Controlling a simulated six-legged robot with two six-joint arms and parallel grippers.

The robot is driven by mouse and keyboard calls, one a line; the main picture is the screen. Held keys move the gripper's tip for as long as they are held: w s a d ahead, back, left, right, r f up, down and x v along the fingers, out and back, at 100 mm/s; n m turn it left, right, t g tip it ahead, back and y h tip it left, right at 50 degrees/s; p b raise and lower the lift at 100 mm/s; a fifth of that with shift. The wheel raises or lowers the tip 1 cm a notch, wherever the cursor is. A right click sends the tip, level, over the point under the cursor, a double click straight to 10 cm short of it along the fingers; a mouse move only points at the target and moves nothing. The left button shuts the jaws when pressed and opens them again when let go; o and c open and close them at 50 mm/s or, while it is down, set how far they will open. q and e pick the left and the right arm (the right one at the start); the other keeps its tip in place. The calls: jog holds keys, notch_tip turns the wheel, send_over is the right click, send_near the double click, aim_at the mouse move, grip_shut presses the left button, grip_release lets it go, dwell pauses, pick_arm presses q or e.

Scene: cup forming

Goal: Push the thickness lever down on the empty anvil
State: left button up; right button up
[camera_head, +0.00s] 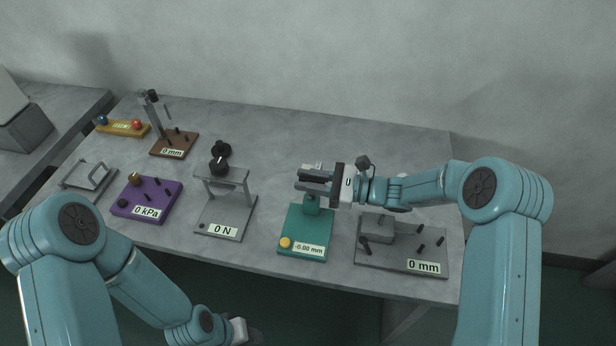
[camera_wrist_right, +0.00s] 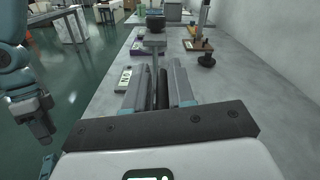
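The green thickness gauge (camera_head: 307,240) stands at the front of the table, right of centre. Its label reads about -6.00 mm and a yellow knob (camera_head: 285,243) sits at its front left corner. My right gripper (camera_head: 313,181) is level over the gauge's upper part, with its fingers pointing left and parted. In the right wrist view a dark upright piece (camera_wrist_right: 162,90) shows between the parted fingers. I cannot tell whether it is the lever or whether they touch it. The lever and anvil are mostly hidden behind the gripper. My left gripper (camera_head: 238,328) hangs low at the bottom, its fingers unclear.
A grey plate (camera_head: 400,258) reading 0 mm, with a block and pegs, stands close right of the gauge. The 0 N stand (camera_head: 226,215) is to its left, then the purple 0 kPa box (camera_head: 147,197). The table's back middle is clear.

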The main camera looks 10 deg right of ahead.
jog(key=shift+w, duration=0.15)
grip_shut()
jog(key=shift+s+a+f+n+b, duration=0.25)
jog(key=shift+s+n+b, duration=0.75)
jog(key=shift+b, duration=1.15)
jog(key=shift+s+a+f+n+b, duration=0.25)
jog(key=shift+s+n+b, duration=0.2)
jog(key=shift+n+b, duration=1.3)
jog(key=shift+s+a+f+n+b, duration=0.2)
jog(key=shift+s+n+b, duration=0.6)
jog(key=shift+b, duration=1.7)
jog(key=shift+w+r, duration=0.1)
grip_release()
